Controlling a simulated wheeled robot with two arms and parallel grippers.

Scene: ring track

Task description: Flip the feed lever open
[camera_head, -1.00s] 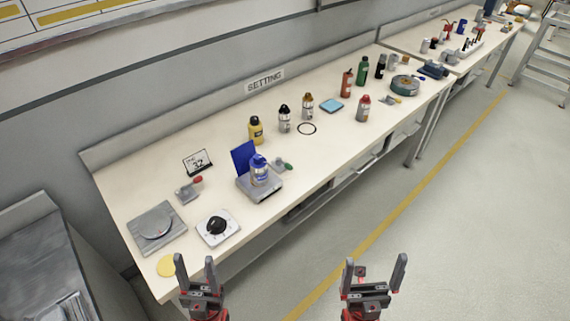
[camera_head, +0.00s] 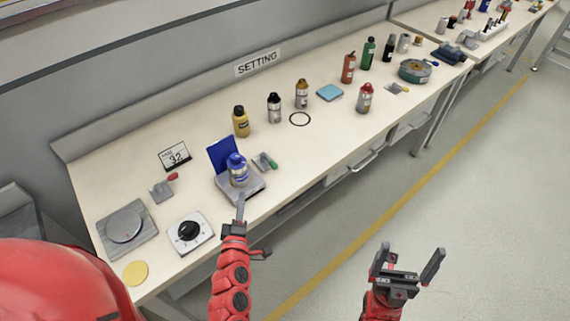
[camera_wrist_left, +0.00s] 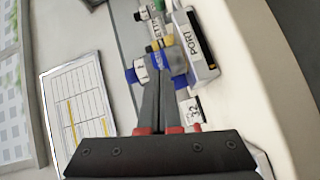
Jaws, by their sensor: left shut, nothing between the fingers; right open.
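Small grey lever units stand on the bench: one with a red knob (camera_head: 173,177) at the left, one with a green handle (camera_head: 271,163) right of the blue-backed stand, one with a yellow handle (camera_head: 402,89) further right. I cannot tell which is the feed lever. My left gripper (camera_head: 240,205) is shut and empty, in front of the blue-backed stand and apart from all the levers. Its shut fingers show in the left wrist view (camera_wrist_left: 160,98). My right gripper (camera_head: 408,258) is open and empty over the floor, right of the bench.
A blue-capped bottle (camera_head: 238,170) stands on the grey stand (camera_head: 250,190). A dial box (camera_head: 190,232), a grey plate (camera_head: 124,225) and a number card (camera_head: 175,156) are at the left. Several bottles stand further back. The floor right of the bench is clear.

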